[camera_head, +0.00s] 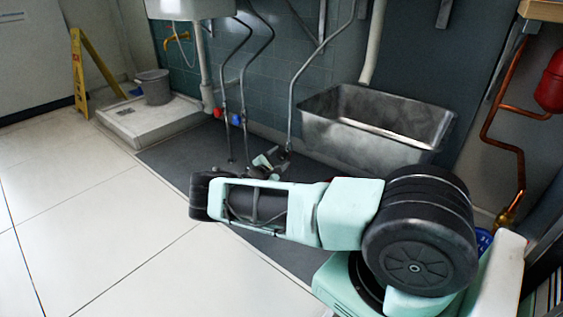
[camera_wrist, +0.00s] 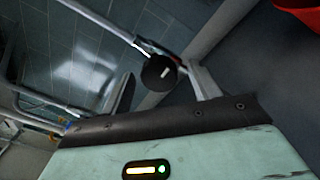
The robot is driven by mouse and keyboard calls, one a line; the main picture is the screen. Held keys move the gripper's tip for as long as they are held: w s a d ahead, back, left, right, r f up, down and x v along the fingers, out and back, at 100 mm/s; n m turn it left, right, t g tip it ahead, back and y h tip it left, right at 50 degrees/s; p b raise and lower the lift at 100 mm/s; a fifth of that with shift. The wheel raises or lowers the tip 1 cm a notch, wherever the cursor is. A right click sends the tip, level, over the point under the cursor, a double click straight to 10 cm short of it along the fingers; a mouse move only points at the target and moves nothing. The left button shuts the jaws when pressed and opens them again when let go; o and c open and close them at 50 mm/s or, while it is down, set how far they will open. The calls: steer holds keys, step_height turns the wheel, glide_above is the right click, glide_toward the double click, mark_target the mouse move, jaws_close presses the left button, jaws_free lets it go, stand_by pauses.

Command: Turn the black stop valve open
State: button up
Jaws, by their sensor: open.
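The black stop valve shows in the wrist view as a round black knob (camera_wrist: 159,72) with a pale mark on its face, on a thin metal pipe. My gripper (camera_wrist: 161,66) is open, with one finger on each side of the knob. Gaps seem to show between knob and fingers; I cannot tell how deep the knob sits between them. In the head view my gripper (camera_head: 268,160) is at the lower end of the rightmost thin pipe (camera_head: 291,105), near the wall, and the black knob cannot be made out there.
A red valve (camera_head: 217,112) and a blue valve (camera_head: 236,119) sit on pipes to the left. A steel sink (camera_head: 350,150) stands close right of my gripper. A grey bucket (camera_head: 153,87) and yellow floor sign (camera_head: 92,70) are far left. The pale floor is clear.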

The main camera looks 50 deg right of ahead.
steer(key=shift+w+d, duration=0.2)
steer(key=shift+d, duration=0.7)
steer(key=shift+c, duration=0.3)
steer(key=c, duration=0.9)
